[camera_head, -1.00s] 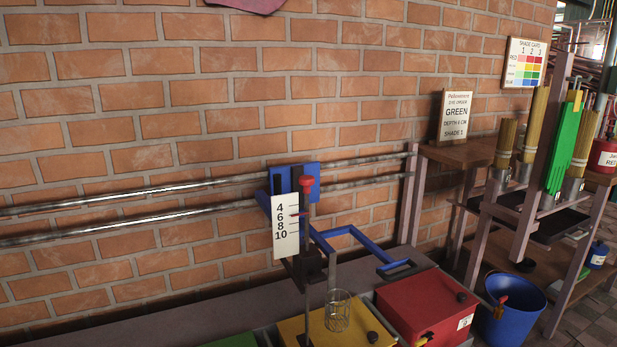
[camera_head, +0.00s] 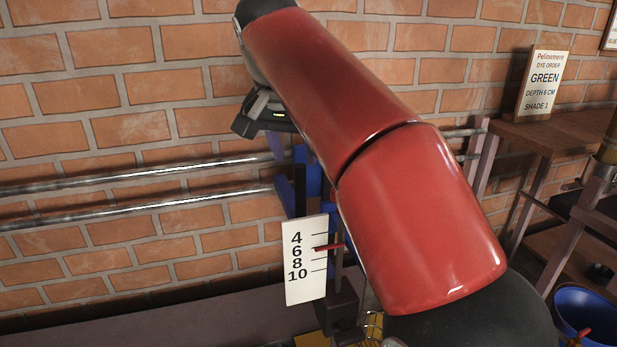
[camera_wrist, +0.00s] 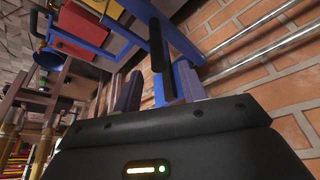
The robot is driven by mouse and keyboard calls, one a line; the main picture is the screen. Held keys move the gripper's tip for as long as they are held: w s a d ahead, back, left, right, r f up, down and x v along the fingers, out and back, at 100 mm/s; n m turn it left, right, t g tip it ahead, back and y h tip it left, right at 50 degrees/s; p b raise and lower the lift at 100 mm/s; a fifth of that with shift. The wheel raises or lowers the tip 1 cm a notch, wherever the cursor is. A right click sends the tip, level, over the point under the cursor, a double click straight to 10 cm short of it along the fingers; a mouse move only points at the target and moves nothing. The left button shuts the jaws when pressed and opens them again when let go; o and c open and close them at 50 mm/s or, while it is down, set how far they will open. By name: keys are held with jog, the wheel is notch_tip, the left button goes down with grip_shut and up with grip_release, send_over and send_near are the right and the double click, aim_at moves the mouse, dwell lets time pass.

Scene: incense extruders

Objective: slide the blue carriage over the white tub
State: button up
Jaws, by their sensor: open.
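The blue carriage (camera_head: 310,172) hangs on two wall rails in the head view, partly hidden by my red arm. It carries a white depth scale (camera_head: 305,262) with a red pointer beside the 6. In the wrist view, the carriage's blue frame (camera_wrist: 122,40) reaches towards the lidded tubs. My gripper (camera_wrist: 157,90) is open, and a dark upright bar (camera_wrist: 156,45) of the carriage shows between its fingers. I cannot tell whether the fingers touch it. I cannot make out a white tub in any view.
The rails (camera_head: 130,180) run clear along the brick wall to the left.

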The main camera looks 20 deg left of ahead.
aim_at(301, 184)
jog(key=shift+w+d+f+b, duration=0.1)
jog(key=shift+w+f+b, duration=0.05)
jog(key=shift+f+b, duration=0.7)
jog(key=b+x, duration=0.2)
jog(key=x, duration=0.5)
jog(key=shift+c, duration=0.2)
grip_shut()
